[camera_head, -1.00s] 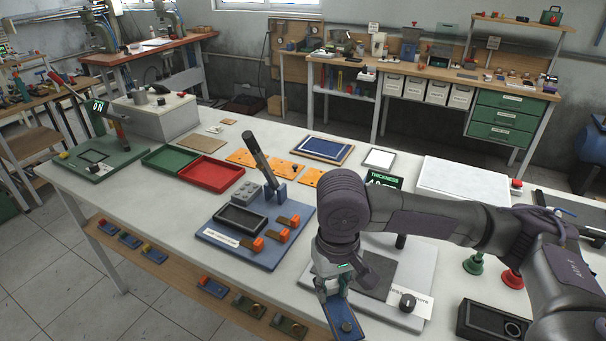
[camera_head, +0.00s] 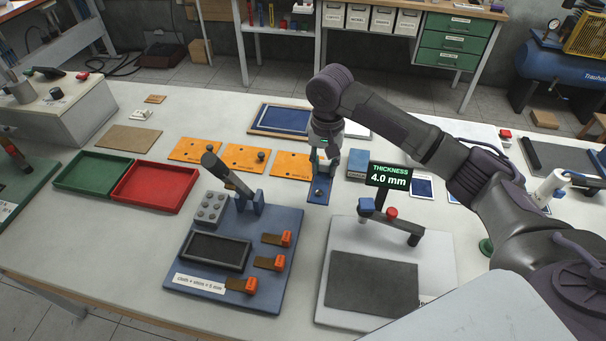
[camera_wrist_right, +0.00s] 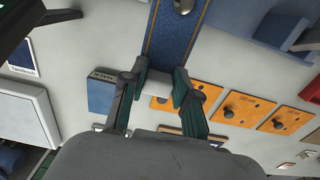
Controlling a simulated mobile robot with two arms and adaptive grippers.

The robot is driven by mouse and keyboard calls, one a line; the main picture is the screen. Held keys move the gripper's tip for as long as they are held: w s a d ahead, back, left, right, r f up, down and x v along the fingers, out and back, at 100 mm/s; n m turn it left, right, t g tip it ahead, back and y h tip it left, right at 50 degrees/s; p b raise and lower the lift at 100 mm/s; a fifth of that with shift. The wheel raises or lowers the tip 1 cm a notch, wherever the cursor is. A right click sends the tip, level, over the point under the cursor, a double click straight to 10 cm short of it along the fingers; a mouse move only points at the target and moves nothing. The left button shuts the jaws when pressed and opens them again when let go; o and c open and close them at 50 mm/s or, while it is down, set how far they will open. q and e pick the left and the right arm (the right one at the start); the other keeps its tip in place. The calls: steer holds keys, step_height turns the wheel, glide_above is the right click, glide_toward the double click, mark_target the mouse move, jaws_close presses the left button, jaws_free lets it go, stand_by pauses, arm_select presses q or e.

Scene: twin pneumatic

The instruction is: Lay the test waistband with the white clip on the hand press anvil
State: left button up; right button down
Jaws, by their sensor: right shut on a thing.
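My right gripper (camera_head: 325,158) is shut on a blue waistband strip (camera_head: 319,190) with orange edge stitching and a metal button. In the right wrist view the fingers (camera_wrist_right: 155,90) close on a pale whitish piece (camera_wrist_right: 157,86) at the strip's near end, likely the white clip. The strip (camera_wrist_right: 174,40) runs away from the fingers. In the head view it hangs above the table in front of the orange plates. The hand press (camera_head: 237,190) with its dark raised lever stands on a blue board (camera_head: 195,262), left of my gripper; I cannot clearly make out its anvil. My left gripper is not in view.
The blue board also carries a dark tray (camera_head: 217,251) and several orange-ended clips. A thickness gauge (camera_head: 389,177) reading 4.0 mm stands to the right. Orange plates (camera_head: 245,158), a red tray (camera_head: 155,187) and a green tray (camera_head: 92,173) lie behind and left.

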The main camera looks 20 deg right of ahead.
mark_target(326, 175)
steer(key=f, duration=0.2)
steer(key=s+f, duration=0.1)
steer(key=f, duration=0.1)
steer(key=shift+d+p, duration=0.1)
steer(key=shift+p, duration=0.3)
steer(key=shift+f, duration=0.35)
steer(key=f, duration=0.3)
steer(key=shift+w+f+p, duration=0.2)
steer(key=shift+p, duration=0.15)
steer(key=shift+f, duration=0.35)
steer(key=c, duration=0.9)
jaws_free()
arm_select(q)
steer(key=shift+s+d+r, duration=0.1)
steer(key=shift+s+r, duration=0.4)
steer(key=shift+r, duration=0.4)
arm_select(e)
steer(key=shift+o, duration=0.2)
